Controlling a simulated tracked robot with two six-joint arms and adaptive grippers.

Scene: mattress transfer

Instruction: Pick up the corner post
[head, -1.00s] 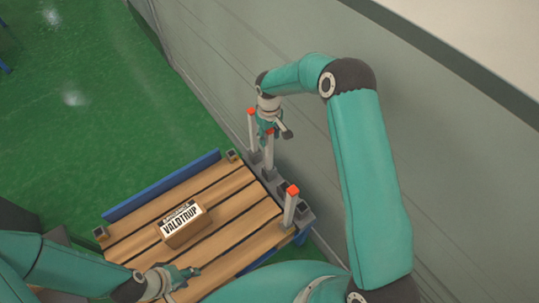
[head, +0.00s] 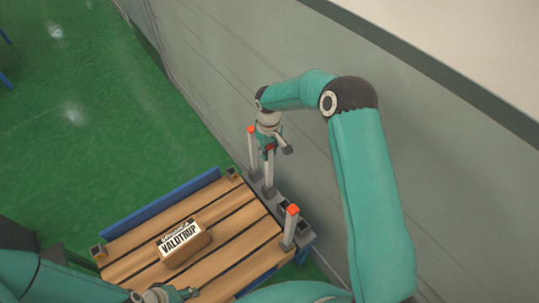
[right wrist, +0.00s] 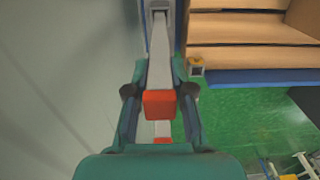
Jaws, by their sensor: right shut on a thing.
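Three pale grey corner posts with red tops stand upright in a grey rack (head: 306,240) at the pallet's right edge. My right gripper (head: 268,150) is shut on the middle corner post (head: 269,172), near its top. In the right wrist view, the fingers (right wrist: 160,100) flank its red top (right wrist: 160,104), and its shaft runs up the picture to the rack. Another post (head: 252,148) stands just behind it, and a third (head: 290,228) stands nearer. My left gripper (head: 185,293) is low over the pallet's near edge, partly cut off; its jaw opening is unclear.
A slatted wooden pallet (head: 140,244) has small dark corner sockets (head: 232,173) and blue side rails (head: 165,203). A brown box (head: 187,250) labelled VALDTRUP lies on it. A grey wall (head: 210,70) runs close behind the rack.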

